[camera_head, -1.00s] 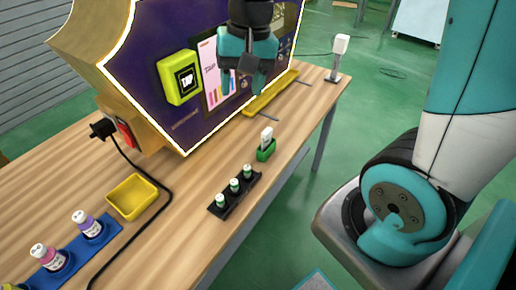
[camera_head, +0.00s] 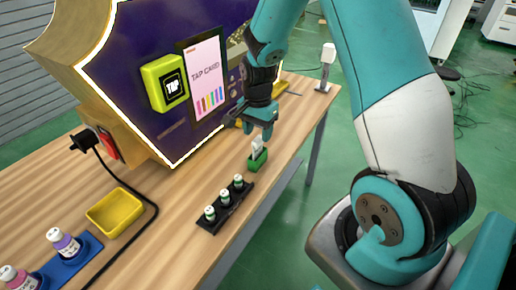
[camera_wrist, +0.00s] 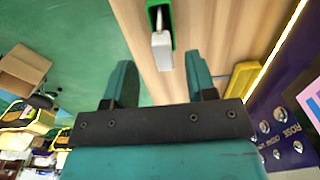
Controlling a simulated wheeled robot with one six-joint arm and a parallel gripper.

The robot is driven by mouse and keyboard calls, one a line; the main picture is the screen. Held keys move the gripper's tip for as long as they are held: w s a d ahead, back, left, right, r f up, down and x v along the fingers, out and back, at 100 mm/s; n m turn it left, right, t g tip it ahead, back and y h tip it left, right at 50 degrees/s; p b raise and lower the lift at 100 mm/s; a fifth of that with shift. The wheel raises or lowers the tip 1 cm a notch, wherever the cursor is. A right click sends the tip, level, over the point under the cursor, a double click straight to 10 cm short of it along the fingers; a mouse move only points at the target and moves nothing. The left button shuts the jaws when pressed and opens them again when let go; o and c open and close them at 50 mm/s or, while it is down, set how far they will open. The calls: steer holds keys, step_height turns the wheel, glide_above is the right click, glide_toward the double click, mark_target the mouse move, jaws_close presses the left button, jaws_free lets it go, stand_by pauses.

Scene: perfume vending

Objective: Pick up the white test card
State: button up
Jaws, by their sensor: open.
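The white test card (camera_head: 257,146) stands upright in a small green holder (camera_head: 258,161) on the wooden table. My gripper (camera_head: 256,128) is close above the card, fingers pointing down and partly covering the view of it. In the wrist view the card (camera_wrist: 162,52) shows between the two teal fingers of my open gripper (camera_wrist: 160,78), toward their tips, with a gap on each side. The green holder (camera_wrist: 151,14) is at the top edge there. Nothing is held.
A yellow tray (camera_head: 116,212), a black cable and a blue rack of bottles (camera_head: 76,258) are at left. The purple vending machine (camera_head: 130,70) rises behind. A white device on a stand (camera_head: 328,54) is at the far end.

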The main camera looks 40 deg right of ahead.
mark_target(258, 138)
steer(key=shift+w+d+f, duration=0.1)
steer(key=shift+w+f, duration=0.05)
steer(key=shift+f, duration=1.2)
steer(key=shift+w+d+f, duration=0.1)
steer(key=shift+f, duration=1.25)
jaws_close()
